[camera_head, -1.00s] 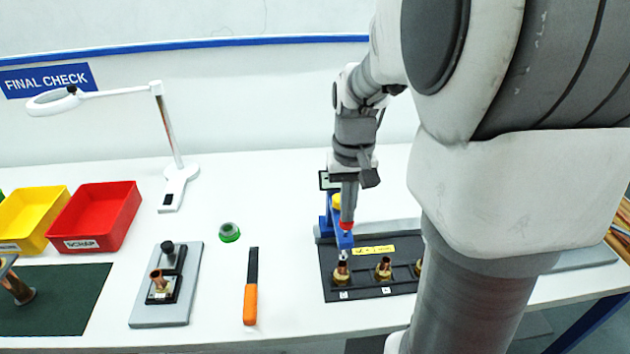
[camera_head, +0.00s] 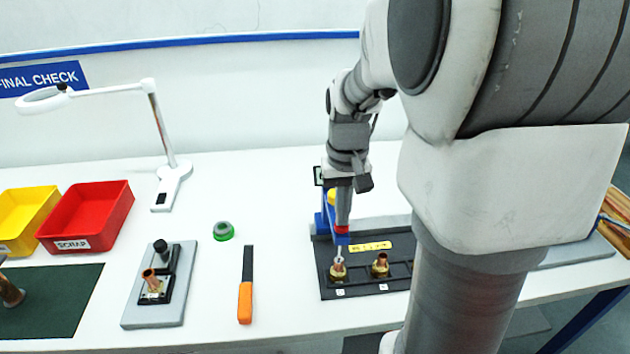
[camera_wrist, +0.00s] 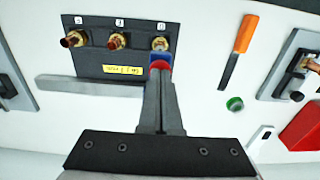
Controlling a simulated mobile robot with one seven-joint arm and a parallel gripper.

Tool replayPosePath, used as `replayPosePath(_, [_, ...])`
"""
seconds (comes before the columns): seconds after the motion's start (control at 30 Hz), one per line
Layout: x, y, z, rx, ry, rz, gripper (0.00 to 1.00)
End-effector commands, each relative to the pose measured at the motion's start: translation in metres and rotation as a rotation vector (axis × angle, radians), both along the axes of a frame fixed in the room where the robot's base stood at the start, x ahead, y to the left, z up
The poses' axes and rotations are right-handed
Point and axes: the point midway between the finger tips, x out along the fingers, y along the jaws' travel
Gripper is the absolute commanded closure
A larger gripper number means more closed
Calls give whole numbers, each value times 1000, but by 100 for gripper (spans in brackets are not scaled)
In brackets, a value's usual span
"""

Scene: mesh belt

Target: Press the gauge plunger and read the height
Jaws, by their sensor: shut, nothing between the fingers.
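The height gauge has a blue stand (camera_head: 330,212) with a yellow part, at the back left of the black tray. Its red plunger cap (camera_head: 342,229) sits on the blue gauge arm, which also shows in the wrist view (camera_wrist: 160,58). My gripper (camera_head: 343,222) is shut with nothing in it. Its fingertips (camera_wrist: 160,76) are on top of the red cap, seemingly touching it. The gauge's tip is over the leftmost copper-and-brass fitting (camera_head: 338,270) and appears to touch it. The gauge display (camera_head: 318,176) is mostly hidden behind my wrist and unreadable.
The black tray (camera_head: 328,292) holds more fittings, such as the middle one (camera_head: 381,266). An orange-handled tool (camera_head: 245,302), a green-ringed item (camera_head: 223,231) and a grey fixture plate (camera_head: 150,314) lie left. A red scrap bin (camera_head: 85,218) stands further left.

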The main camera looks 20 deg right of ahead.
Motion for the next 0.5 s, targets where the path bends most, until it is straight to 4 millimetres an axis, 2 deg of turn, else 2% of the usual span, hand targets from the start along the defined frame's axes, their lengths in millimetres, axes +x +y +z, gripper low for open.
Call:
replayPosePath(0.27, [0, 0, 4, 1, 2, 0, 100])
replayPosePath(0.5, [0, 0, 27, 0, 1, 0, 100])
